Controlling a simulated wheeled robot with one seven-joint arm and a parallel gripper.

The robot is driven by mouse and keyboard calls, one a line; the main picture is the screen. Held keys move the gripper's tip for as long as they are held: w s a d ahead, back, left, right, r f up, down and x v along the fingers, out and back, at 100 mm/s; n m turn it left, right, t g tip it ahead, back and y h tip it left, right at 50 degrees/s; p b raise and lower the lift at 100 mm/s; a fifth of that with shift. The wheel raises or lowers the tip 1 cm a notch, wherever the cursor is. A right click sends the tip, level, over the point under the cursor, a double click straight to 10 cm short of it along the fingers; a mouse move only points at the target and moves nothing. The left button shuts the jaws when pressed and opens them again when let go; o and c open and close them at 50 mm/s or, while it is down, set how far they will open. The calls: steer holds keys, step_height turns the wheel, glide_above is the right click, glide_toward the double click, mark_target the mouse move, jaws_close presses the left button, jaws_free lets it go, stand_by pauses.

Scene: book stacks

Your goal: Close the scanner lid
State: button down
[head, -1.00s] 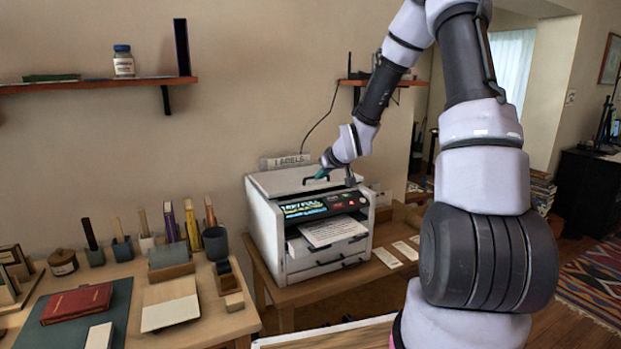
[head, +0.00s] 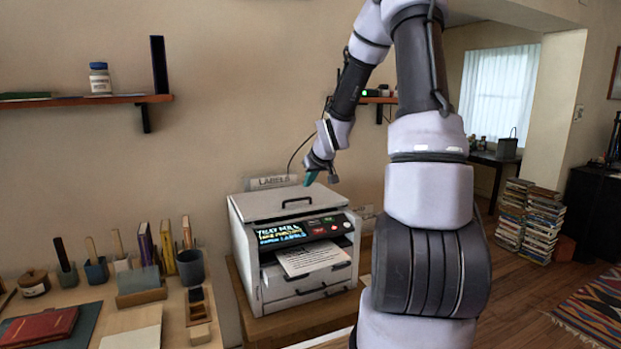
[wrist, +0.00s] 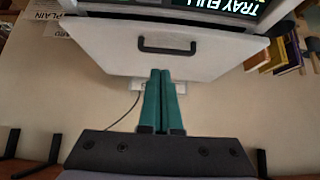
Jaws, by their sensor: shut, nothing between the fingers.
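The scanner (head: 300,250) is a white box machine with a lit "TRAY FULL" panel and a printed sheet in its front tray. Its lid (head: 262,203) lies flat on top, looking closed, with a dark handle (head: 297,201). In the wrist view the lid (wrist: 110,45) and its handle (wrist: 167,45) also show. My gripper (head: 310,179) is above the lid near its back right, apart from the handle. In the wrist view my gripper (wrist: 164,75) has its two green fingers together, empty.
A "LABELS" sign (head: 273,182) stands behind the scanner. A desk at left holds a red book (head: 40,328), a blue-grey cup (head: 190,267) and upright books. A wall shelf (head: 85,100) is at upper left. Book piles (head: 527,220) stand on the floor at right.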

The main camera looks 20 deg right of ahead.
mark_target(302, 206)
steer(key=w+f, duration=0.1)
steer(key=f, duration=0.1)
steer(key=w+f, duration=0.1)
steer(key=f, duration=0.1)
steer(key=w+f, duration=0.1)
steer(key=f, duration=0.1)
steer(key=shift+w+f, duration=0.15)
steer(key=shift+f, duration=0.8)
